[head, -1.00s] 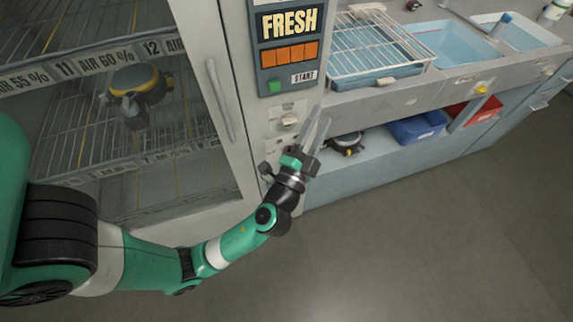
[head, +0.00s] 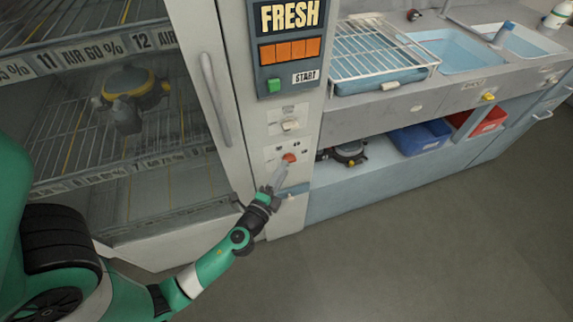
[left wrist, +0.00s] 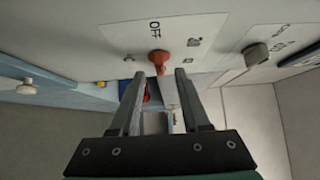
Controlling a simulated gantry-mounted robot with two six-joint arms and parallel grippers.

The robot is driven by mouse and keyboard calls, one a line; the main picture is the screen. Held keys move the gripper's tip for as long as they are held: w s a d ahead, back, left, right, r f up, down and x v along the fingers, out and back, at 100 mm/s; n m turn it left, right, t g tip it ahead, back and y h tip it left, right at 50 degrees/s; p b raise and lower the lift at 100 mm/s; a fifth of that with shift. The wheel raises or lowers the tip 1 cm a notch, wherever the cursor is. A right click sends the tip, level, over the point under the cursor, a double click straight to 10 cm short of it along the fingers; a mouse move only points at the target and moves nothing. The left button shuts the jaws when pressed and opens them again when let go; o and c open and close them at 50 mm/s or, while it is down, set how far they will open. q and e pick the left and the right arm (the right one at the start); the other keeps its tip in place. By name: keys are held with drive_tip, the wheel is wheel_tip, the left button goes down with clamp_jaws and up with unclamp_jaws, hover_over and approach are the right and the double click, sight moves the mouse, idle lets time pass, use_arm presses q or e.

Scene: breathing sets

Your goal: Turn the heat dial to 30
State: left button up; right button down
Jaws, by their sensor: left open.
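The heat dial is a small red-orange knob (head: 289,157) on the lower white panel (head: 272,154) of the drying cabinet's front column. In the left wrist view the knob (left wrist: 159,60) sits just beyond and between my fingertips, with the word OFF printed beside it. Its exact setting is too small to read. My left gripper (head: 279,174) is just below and in front of the dial. Its two fingers (left wrist: 160,78) are apart, with nothing clearly held. Contact with the knob cannot be told. My right gripper is out of view.
Above the dial are a grey switch (head: 291,125), a green START button (head: 274,86) and an orange display (head: 289,53). The cabinet door handle (head: 215,98) stands to the left. A counter with a wire rack (head: 378,52) is at the right. The floor in front is clear.

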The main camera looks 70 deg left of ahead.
sight(289, 160)
use_arm(q)
drive_tip(key=x, duration=0.3)
drive_tip(key=shift+c, duration=0.2)
clamp_jaws()
